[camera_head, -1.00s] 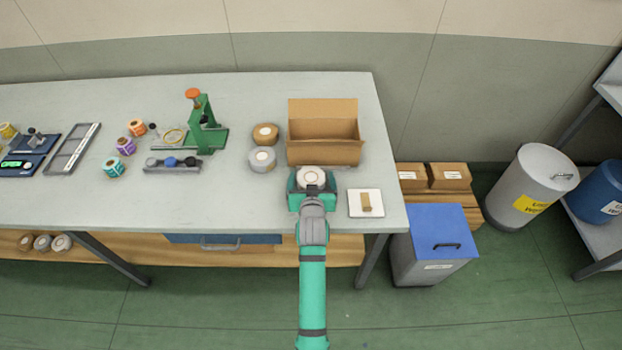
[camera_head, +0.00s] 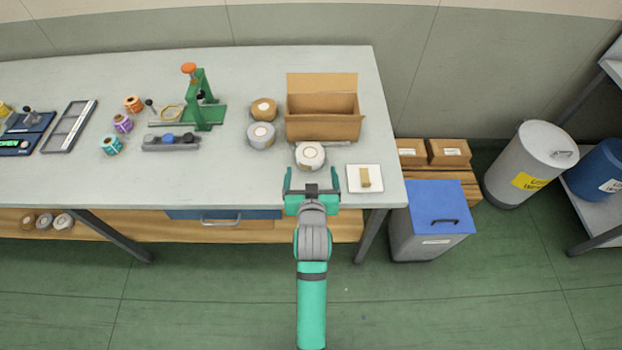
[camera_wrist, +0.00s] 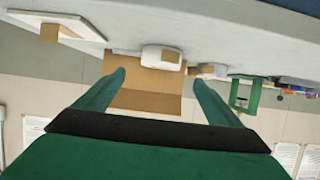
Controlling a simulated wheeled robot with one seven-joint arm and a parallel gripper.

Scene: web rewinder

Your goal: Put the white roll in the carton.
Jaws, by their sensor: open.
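The white roll (camera_head: 310,156) lies flat on the bench, just in front of the carton. It also shows in the wrist view (camera_wrist: 162,57), ahead of my fingers and between them. The open brown carton (camera_head: 322,127) stands behind the roll with its back flap raised; its inside looks empty from here. In the wrist view the carton (camera_wrist: 150,100) is partly behind the roll and between the fingers. My gripper (camera_head: 311,178) is open and empty at the bench's front edge, on the near side of the roll and apart from it.
A grey roll (camera_head: 261,135) and a brown roll (camera_head: 264,110) sit left of the carton. A white tile with a tan block (camera_head: 365,178) lies right of my gripper. A green stand (camera_head: 203,105) is farther left. The bench (camera_head: 220,175) is clear left of my gripper.

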